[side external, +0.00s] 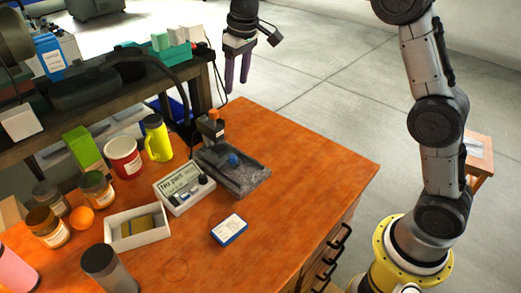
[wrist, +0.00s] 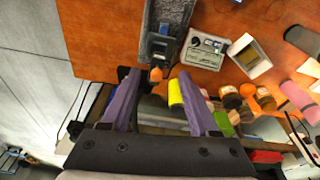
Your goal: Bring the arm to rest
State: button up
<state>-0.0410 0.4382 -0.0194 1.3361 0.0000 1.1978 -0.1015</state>
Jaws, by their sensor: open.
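My gripper (side external: 236,86) hangs high near the far edge of the orange table, with its two purple fingers pointing down. It is open with nothing between the fingers. In the wrist view my gripper (wrist: 159,74) shows its fingers spread apart, and the orange-topped device on the dark grey block appears between and beyond the tips. The fingers look clear of every object. My arm stands at the right in the side view, and the links joining it to the gripper run out of the top of the picture.
A cluttered bench (side external: 150,82) stands behind. The table's right part is bare.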

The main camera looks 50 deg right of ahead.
jog(key=s+d+r+t, duration=0.1)
jog(key=s+r, duration=0.4)
jog(key=s, duration=0.5)
jog(key=s+d+r+t, duration=0.1)
jog(key=s+r+t, duration=0.1)
jog(key=s+r, duration=0.5)
jog(key=s+f+m, duration=0.1)
jog(key=s+f, duration=1.2)
jog(key=s, duration=0.4)
jog(key=shift+s+m, duration=0.3)
jog(key=shift+s, duration=0.1)
